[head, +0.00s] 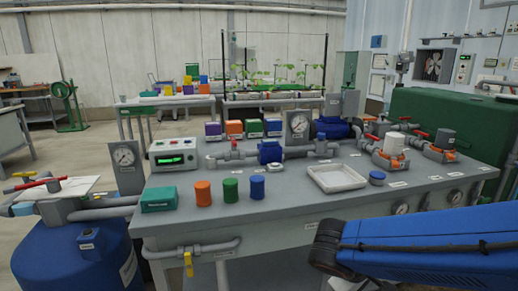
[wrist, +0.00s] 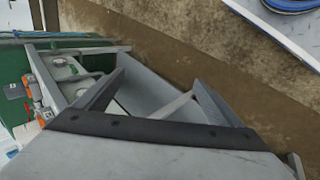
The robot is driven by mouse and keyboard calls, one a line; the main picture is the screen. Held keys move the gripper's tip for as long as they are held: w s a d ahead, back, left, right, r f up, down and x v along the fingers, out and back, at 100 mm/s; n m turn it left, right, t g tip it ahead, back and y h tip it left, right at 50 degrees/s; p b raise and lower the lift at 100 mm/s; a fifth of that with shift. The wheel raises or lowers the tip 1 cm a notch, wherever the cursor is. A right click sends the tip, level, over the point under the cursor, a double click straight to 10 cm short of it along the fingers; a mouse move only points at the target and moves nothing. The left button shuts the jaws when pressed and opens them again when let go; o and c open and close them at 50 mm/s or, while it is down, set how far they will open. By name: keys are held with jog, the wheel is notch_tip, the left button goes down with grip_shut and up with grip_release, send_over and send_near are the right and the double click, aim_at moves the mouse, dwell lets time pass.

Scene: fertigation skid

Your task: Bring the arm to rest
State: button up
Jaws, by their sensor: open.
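My gripper (wrist: 158,80) shows in the wrist view as two grey fingers standing apart, with nothing between them. Beyond the fingers is the grey skid bench (wrist: 150,88), seen at a steep tilt, and bare floor. No contact between gripper and bench can be made out. In the head view my blue arm (head: 430,245) reaches in from the lower right, in front of the bench's front right side. My gripper does not show in the head view.
The bench top (head: 290,205) carries a white tray (head: 336,178), orange, green and blue caps, a teal box (head: 158,199), gauges, pipes and valves. A blue tank (head: 75,250) stands at left, a green tank (head: 450,120) behind right. A yellow-handled valve (head: 188,264) hangs at the front.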

jog(key=s+r+m+t+y, duration=0.1)
jog(key=s+r+m+y, duration=0.3)
jog(key=s+y, duration=0.3)
jog(key=shift+s+d+r+m+t, duration=0.3)
jog(key=shift+s+r+m, duration=0.15)
jog(key=shift+r, duration=0.25)
jog(key=shift+c, duration=0.6)
